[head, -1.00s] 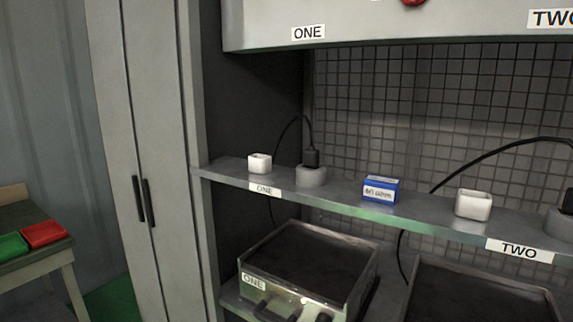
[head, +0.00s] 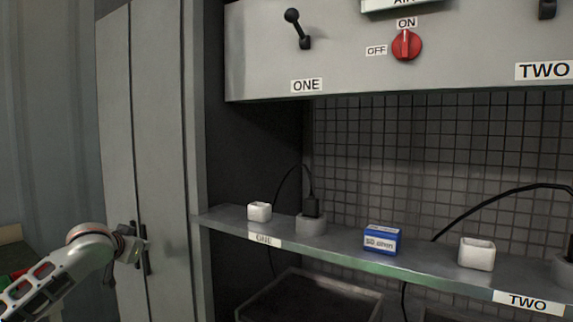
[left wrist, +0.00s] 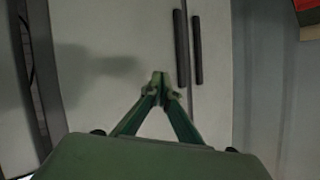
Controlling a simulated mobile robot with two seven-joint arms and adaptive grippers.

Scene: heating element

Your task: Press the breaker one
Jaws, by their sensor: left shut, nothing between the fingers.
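The breaker lever one (head: 298,29) is black with a round knob on the grey overhead panel, above the label ONE (head: 306,85). Its knob is up and tilted to the left. My left gripper (head: 144,250) is in front of the grey cabinet's handles at the lower left, well below and left of the lever. In the left wrist view its fingers (left wrist: 159,82) are shut with nothing between them, facing the cabinet door beside the dark handles (left wrist: 181,48). My right gripper is not in view.
A red rotary knob (head: 406,46) sits right of the lever on the panel. The shelf (head: 343,246) below holds white cups, sockets with plugs and a blue box (head: 382,239). A tall grey cabinet (head: 163,120) stands left. Space in front of the panel looks clear.

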